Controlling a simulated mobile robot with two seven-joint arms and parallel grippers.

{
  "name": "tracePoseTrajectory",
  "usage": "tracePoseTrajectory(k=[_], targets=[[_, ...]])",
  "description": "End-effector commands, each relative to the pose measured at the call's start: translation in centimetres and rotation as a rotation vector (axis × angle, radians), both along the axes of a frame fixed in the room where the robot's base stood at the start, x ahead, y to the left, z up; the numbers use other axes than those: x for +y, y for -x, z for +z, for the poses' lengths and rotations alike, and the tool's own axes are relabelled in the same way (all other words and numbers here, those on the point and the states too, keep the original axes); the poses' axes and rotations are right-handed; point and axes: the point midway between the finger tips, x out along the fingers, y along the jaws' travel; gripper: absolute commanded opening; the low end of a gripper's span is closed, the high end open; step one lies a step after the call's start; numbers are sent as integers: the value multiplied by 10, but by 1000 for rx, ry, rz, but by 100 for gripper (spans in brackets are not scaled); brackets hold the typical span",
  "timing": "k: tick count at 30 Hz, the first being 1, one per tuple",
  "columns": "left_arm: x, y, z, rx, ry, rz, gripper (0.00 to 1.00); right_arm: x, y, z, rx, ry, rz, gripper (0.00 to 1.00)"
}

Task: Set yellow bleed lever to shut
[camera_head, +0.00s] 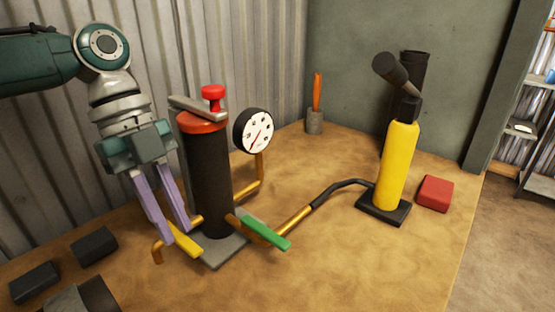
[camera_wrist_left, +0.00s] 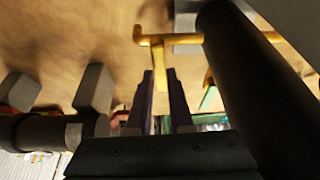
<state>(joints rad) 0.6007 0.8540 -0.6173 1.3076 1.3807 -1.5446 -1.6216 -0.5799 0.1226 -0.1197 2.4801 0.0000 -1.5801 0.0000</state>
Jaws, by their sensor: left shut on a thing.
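The yellow bleed lever (camera_head: 188,246) sits on a short brass pipe (camera_head: 158,253) at the left foot of the dark riser cylinder (camera_head: 210,180). In the head view the lever points down and right, crosswise to the pipe. My left gripper (camera_head: 178,233) reaches down from the left, with its purple fingers at the lever. In the left wrist view the lever (camera_wrist_left: 158,62) runs back from the pipe between the two fingertips (camera_wrist_left: 161,80). The gripper is shut on it, and the fingers hide part of it. My right gripper is not in view.
A green lever (camera_head: 265,233) lies on the brass pipe right of the riser. A gauge (camera_head: 254,131) and red knob (camera_head: 212,97) stand above. A yellow pump (camera_head: 398,165) and red block (camera_head: 435,193) are at right. Dark blocks (camera_head: 94,246) lie at left. The front middle of the table is free.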

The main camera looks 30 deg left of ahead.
Motion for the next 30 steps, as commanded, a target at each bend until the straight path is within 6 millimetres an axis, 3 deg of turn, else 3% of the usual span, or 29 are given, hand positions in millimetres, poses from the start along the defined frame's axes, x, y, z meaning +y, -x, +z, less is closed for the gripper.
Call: tracePoseTrajectory(k=[20, 21, 28, 30], targets=[[3, 4, 0, 0, 3, -54, 0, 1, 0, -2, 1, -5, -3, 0], [3, 4, 0, 1, 3, -54, 21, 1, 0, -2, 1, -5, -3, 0], [3, 4, 0, 0, 1, -52, 47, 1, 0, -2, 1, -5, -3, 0], [4, 4, 0, 1, 1, -51, 50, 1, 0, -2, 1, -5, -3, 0]])
